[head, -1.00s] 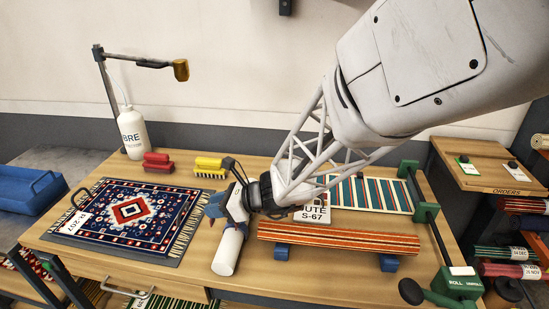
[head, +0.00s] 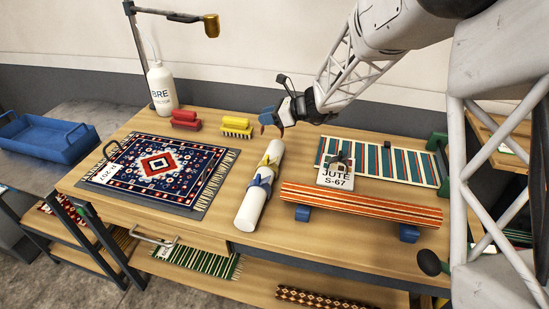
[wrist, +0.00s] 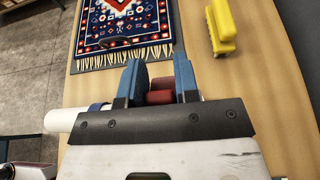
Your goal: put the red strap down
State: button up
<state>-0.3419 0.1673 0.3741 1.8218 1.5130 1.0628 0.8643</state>
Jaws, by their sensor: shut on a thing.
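My gripper (head: 272,120) is raised above the table, beyond the far end of the white roll. In the wrist view its blue fingers (wrist: 158,82) are shut on the red strap (wrist: 160,97). Only a small part of the strap shows between them; the rest is hidden. In the head view the strap is too small to make out clearly.
A patterned rug (head: 160,167) lies left of the roll. A red brush (head: 186,119) and a yellow brush (head: 237,126) stand behind it. On the right are a striped rolled rug (head: 360,207), a JUTE tag (head: 337,178) and a green-striped piece (head: 400,165). A bottle (head: 161,87) stands back left.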

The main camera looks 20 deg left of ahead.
jog(key=shift+w+d, duration=0.15)
jog(key=shift+w, duration=0.55)
jog(key=shift+f, duration=0.1)
send_over(270, 147)
jog(key=shift+f, duration=3.05)
jog(key=shift+f, duration=0.1)
jog(key=shift+f, duration=1.8)
jog(key=shift+f, duration=0.55)
jog(key=o, duration=0.9)
jog(key=shift+r, duration=0.2)
